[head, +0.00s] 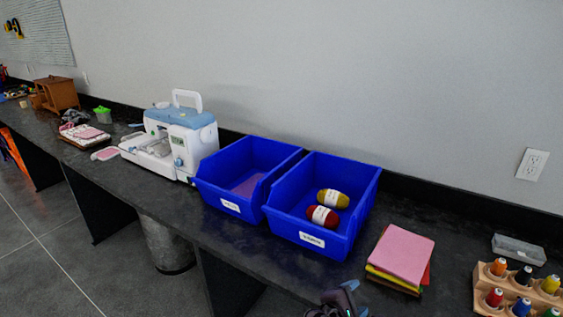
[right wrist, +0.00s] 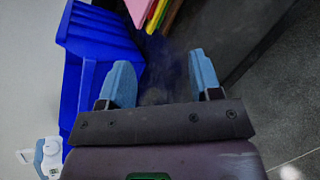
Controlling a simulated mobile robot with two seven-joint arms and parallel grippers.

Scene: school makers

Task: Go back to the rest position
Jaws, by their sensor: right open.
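My right gripper (right wrist: 160,85) is open in the right wrist view, with its two blue fingers apart and nothing between them. In the head view a small part of my right gripper (head: 343,300) shows at the bottom edge, in front of the counter. It is below the right blue bin and left of the felt sheets. My left gripper is not in either view.
Two blue bins (head: 228,207) stand on the dark counter (head: 125,182); the right bin (head: 318,240) holds red and yellow yarn (head: 333,199). Felt sheets (head: 402,255), a thread rack (head: 497,280) and a sewing machine (head: 182,140) also stand there. The floor in front is clear.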

